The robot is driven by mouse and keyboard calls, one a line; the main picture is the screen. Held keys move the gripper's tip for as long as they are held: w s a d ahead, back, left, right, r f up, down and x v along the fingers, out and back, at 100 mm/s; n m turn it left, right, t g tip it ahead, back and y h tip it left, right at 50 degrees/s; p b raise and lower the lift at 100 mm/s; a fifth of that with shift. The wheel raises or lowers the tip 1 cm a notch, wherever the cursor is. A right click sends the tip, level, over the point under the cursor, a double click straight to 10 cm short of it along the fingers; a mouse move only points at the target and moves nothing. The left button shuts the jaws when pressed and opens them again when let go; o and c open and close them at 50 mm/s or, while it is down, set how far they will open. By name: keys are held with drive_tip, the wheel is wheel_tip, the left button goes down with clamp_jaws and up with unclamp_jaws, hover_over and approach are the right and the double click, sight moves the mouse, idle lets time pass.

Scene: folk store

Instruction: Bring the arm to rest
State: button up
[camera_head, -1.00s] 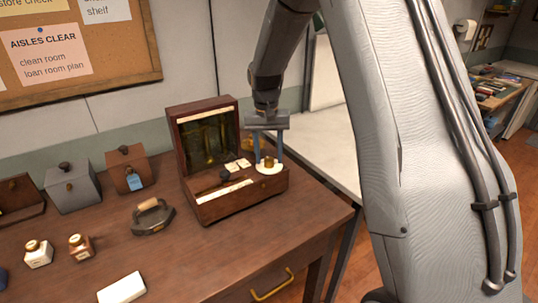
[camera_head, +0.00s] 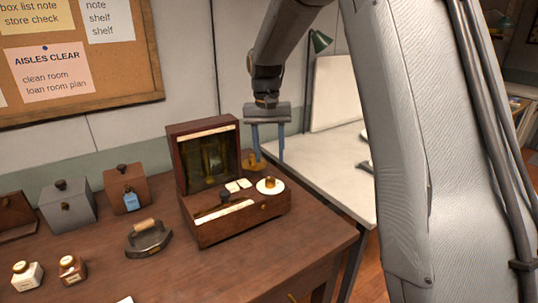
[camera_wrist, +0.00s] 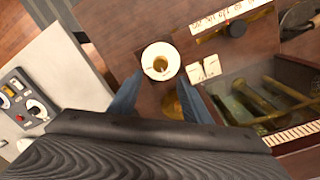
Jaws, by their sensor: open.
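My gripper (camera_head: 268,145) is open and empty, with its two blue fingers pointing down. It hangs above the right rear part of an open wooden box (camera_head: 236,226), whose lid (camera_head: 206,155) stands raised at the back. A white round disc with a brass knob (camera_head: 270,185) sits on the right end of the box, below and apart from the fingertips. In the wrist view the disc (camera_wrist: 161,61) shows ahead of the spread fingers, and a brass round piece (camera_wrist: 172,104) lies between them, partly hidden by a finger.
A flat iron (camera_head: 148,238), small bottles (camera_head: 72,268) and lidded boxes (camera_head: 68,205) stand left on the brown table (camera_head: 270,250). A pale table (camera_head: 325,165) stands right, with a control panel (camera_wrist: 24,100) on it in the wrist view. Free room lies above the box.

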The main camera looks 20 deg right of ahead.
drive_tip(key=shift+s, duration=0.1)
drive_tip(key=s+f+n, duration=0.1)
drive_tip(key=s+f, duration=0.3)
drive_tip(key=s, duration=0.8)
drive_tip(key=s+f+n+t, duration=0.1)
drive_tip(key=s+f, duration=0.4)
drive_tip(key=s, duration=0.8)
drive_tip(key=shift+s+f+n+t+y+b, duration=0.15)
drive_tip(key=shift+f+n+t+y+b, duration=0.2)
drive_tip(key=shift+n, duration=0.35)
drive_tip(key=shift+r, duration=0.1)
